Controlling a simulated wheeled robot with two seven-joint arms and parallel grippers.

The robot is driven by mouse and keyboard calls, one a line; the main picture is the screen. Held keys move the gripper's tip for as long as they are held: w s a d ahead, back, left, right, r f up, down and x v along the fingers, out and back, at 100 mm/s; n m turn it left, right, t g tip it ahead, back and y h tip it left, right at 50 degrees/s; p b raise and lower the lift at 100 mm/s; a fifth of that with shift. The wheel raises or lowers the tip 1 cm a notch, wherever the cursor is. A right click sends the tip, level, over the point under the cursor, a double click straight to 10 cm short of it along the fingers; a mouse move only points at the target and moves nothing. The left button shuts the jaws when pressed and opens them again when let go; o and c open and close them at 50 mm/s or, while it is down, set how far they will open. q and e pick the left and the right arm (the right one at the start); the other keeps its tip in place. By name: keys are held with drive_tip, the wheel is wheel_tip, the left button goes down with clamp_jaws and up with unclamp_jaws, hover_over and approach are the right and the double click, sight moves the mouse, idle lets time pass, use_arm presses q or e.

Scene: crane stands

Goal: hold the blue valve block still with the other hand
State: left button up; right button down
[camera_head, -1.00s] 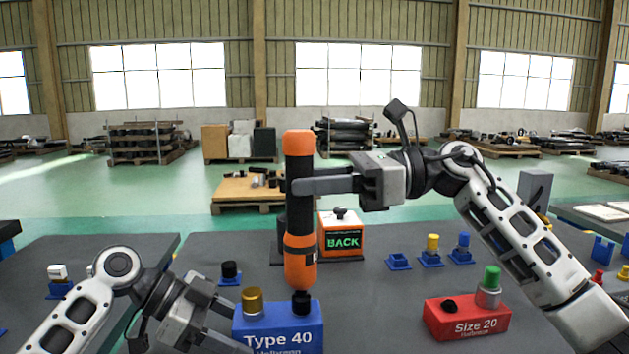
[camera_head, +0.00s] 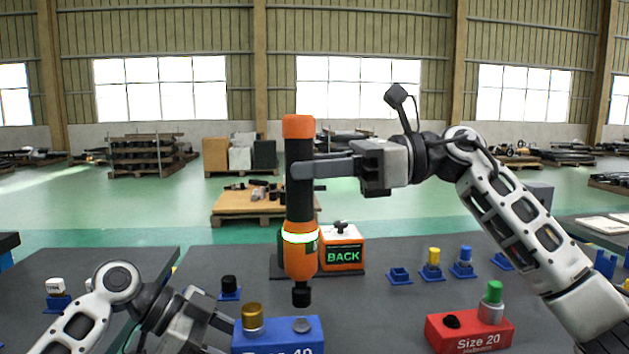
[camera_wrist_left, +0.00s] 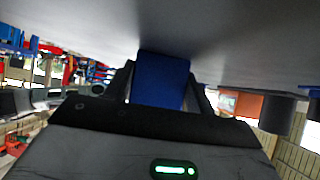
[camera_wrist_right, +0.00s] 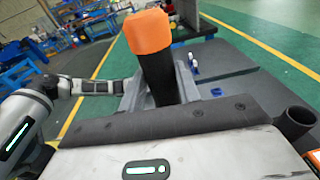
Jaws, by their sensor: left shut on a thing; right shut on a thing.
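The blue valve block (camera_head: 250,341) is at the bottom of the head view, cut off by its edge. A brass-coloured knob (camera_head: 252,317) and a flat grey round spot (camera_head: 301,326) are on its top. My left gripper (camera_head: 225,335) is shut on the block from the left; in the left wrist view the blue block (camera_wrist_left: 160,82) sits between the fingers. My right gripper (camera_head: 300,170) is shut on an upright orange and black tool (camera_head: 299,262). The tool's black tip (camera_head: 301,295) is above the grey spot, apart from the block. The right wrist view shows the tool (camera_wrist_right: 151,45) between the fingers.
A red Size 20 block (camera_head: 468,333) with a green-topped fitting stands at the right. An orange BACK box (camera_head: 342,250) stands behind the tool. Small blue holders (camera_head: 431,272) with caps are to its right. A black cap in a blue holder (camera_head: 229,287) is behind the left gripper.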

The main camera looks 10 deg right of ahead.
use_arm(q)
drive_tip(key=shift+r, duration=0.15)
use_arm(e)
drive_tip(key=shift+r, duration=0.75)
use_arm(q)
drive_tip(key=o, duration=1.2)
drive_tip(key=shift+o, duration=0.2)
drive_tip(key=shift+a, duration=0.1)
